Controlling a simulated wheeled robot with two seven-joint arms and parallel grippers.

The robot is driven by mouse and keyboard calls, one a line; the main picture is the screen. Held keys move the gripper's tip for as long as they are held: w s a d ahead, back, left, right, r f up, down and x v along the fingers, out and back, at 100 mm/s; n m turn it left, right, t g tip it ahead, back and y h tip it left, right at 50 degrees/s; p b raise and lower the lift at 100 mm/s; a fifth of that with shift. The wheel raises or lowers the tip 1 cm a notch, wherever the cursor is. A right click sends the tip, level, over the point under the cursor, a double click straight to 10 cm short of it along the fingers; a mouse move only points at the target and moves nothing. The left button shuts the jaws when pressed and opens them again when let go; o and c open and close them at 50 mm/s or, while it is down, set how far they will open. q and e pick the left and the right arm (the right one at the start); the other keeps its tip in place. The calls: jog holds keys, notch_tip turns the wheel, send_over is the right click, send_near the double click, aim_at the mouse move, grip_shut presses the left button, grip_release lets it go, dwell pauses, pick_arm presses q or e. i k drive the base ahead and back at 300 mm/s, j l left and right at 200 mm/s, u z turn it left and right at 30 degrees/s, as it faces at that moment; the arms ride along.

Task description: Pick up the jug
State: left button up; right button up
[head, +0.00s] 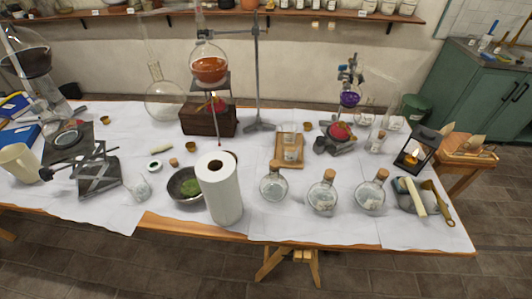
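A cream jug (19,163) stands at the far left of the white-covered table (140,232), close to the left edge of the head view. It looks upright. Neither my left nor my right gripper shows in this view.
A metal lab jack (98,178) with dark rods stands just right of the jug. Blue books (20,136) and glassware on a stand (68,138) are behind it. A paper towel roll (220,190), a dark bowl (185,188) and corked flasks (322,195) are farther right. The front-left cloth is clear.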

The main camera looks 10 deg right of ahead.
aim_at(18, 158)
jog(key=u, duration=1.6)
